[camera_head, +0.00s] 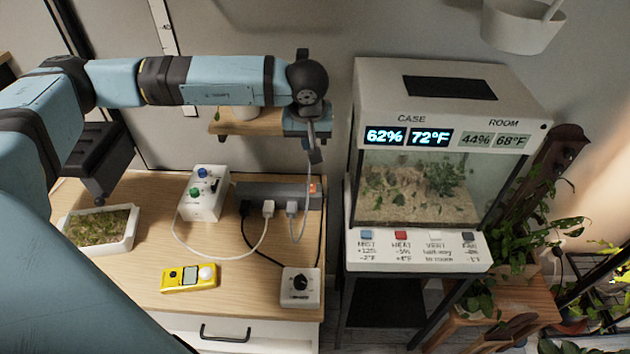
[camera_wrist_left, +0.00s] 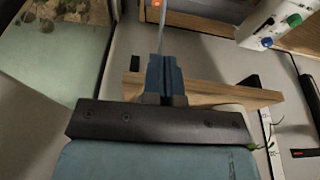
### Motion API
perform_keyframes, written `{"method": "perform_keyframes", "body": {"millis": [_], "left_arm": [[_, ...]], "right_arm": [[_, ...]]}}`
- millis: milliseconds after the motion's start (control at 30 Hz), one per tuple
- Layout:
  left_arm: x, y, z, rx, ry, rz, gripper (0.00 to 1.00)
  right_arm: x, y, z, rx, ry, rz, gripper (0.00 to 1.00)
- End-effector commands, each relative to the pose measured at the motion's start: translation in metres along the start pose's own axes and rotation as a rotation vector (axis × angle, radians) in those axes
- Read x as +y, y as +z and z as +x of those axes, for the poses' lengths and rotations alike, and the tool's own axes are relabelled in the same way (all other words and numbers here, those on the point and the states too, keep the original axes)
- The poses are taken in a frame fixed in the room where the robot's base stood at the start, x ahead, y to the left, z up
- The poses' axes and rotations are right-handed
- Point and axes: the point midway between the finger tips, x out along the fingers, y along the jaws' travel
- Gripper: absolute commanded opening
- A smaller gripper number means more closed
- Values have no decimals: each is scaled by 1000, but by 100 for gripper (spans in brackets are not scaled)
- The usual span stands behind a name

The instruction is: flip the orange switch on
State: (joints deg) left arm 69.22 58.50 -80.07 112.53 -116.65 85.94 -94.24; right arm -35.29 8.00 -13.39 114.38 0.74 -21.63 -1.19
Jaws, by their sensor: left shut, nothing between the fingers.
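The orange switch (camera_head: 313,188) is a small bright patch at the right end of a grey power strip (camera_head: 238,191) at the back of the wooden table. In the left wrist view the orange switch (camera_wrist_left: 156,3) shows only at the top edge. My left gripper (camera_head: 315,154) points down, above the switch in the head view, and is apart from it. Its blue fingers (camera_wrist_left: 165,62) are shut with nothing between them. I cannot tell which way the switch is set. My right gripper is not in view.
Plugs (camera_head: 268,207) and cables sit along the strip. A white box with knobs (camera_head: 203,194), a yellow meter (camera_head: 190,277), a dial box (camera_head: 300,286) and a planted tray (camera_head: 98,230) share the table (camera_head: 150,240). A terrarium (camera_head: 420,190) stands right; a shelf (camera_head: 245,127) hangs behind.

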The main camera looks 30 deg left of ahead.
Motion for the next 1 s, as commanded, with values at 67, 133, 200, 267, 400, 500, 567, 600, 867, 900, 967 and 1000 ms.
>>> {"method": "perform_keyframes", "body": {"millis": [67, 133, 200, 267, 400, 500, 567, 600, 867, 900, 967, 1000], "left_arm": [[0, 0, 0, -1, 1, 0, 0], [0, 0, 0, -2, 2, -1, 0], [1, 0, 1, -2, 2, -1, 0], [1, 1, 3, -3, 1, -1, 0], [1, 1, 19, -5, 1, -2, 0], [0, 1, 38, -5, 0, -2, 0], [1, 1, 51, -6, 0, -3, 0], [1, 2, 60, -6, 0, -1, 0], [1, 2, 117, -5, 0, -2, 0], [1, 2, 126, -5, 1, -2, 0], [2, 2, 139, -5, 1, -1, 0], [1, 2, 147, -5, 0, -2, 0]], "right_arm": [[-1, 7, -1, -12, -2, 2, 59], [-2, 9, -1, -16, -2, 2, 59], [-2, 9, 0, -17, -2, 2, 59], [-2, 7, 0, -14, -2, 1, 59], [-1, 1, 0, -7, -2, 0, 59], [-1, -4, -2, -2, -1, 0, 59], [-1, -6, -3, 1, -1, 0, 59], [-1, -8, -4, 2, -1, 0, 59], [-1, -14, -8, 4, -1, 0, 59], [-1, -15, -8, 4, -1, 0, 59], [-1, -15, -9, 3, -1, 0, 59], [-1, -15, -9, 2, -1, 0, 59]]}}
